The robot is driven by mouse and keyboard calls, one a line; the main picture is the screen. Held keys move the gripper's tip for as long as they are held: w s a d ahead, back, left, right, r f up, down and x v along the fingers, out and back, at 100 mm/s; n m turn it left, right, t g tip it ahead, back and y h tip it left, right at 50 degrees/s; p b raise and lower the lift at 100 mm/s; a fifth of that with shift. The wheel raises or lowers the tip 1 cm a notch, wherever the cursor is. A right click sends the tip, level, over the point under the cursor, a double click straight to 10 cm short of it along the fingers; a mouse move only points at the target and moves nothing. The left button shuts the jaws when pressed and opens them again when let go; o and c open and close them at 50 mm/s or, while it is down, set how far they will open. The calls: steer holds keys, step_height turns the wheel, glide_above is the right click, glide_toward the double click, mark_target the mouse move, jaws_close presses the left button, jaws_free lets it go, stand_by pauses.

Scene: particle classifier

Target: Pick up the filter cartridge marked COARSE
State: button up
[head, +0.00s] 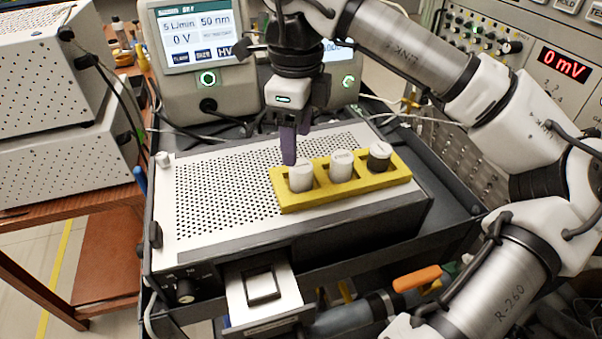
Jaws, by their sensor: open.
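A yellow rack (326,197) holds three upright cartridges in a row on top of a perforated instrument. The left cartridge (301,177) and the middle cartridge (341,167) are white or light grey. The right cartridge (379,162) has a dark body and a light top. There are small marks on their tops, too small to read, so I cannot tell which says COARSE. My gripper (291,150) points down with purple fingers, open and empty, just behind and above the left cartridge. It appears apart from the cartridges.
The perforated instrument top (215,205) is clear left of the rack. An open drawer (262,300) with a square recess juts out at the front. Monitor units (195,45) stand close behind. An orange-handled tool (415,279) lies at the front right.

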mark_target(301, 166)
steer(key=f, duration=0.2)
steer(key=f+p, duration=0.1)
steer(key=f, duration=0.1)
steer(key=shift+s+d+f, duration=0.1)
steer(key=shift+s+d, duration=0.15)
steer(key=shift+d, duration=0.05)
steer(key=shift+f, duration=0.55)
steer(key=c, duration=1.1)
steer(key=shift+r, duration=0.1)
